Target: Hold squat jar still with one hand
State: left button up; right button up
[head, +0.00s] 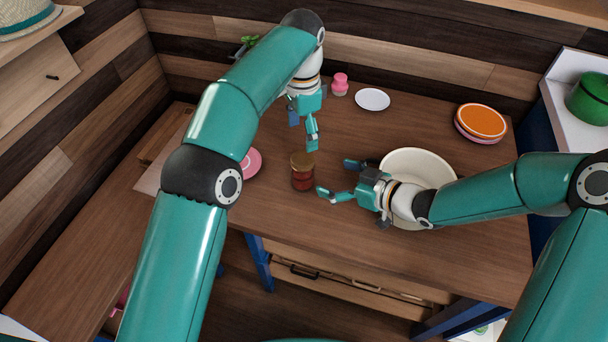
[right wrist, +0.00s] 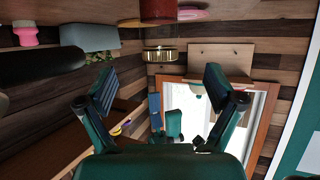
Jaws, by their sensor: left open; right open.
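The squat jar (head: 303,182) stands upright on the wooden table, with red contents and a gold lid (head: 302,160). In the right wrist view, which is upside down, its red part (right wrist: 158,10) is at the top edge and its gold lid (right wrist: 160,54) below that. My right gripper (head: 336,178) is open and empty just right of the jar, its fingers pointing toward it. The jar seems to be beyond the fingertips, not between them. My left gripper (head: 303,132) is open, pointing down just behind and above the lid; whether it touches is unclear.
A cream bowl (head: 400,160) is behind and partly under my right gripper. A pink plate (head: 252,162) lies left of the jar. A pink pot (head: 340,84), a white plate (head: 372,99) and stacked orange-topped plates (head: 481,121) stand farther back. The table front is clear.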

aim_at(310, 169)
jog(key=x, duration=1.1)
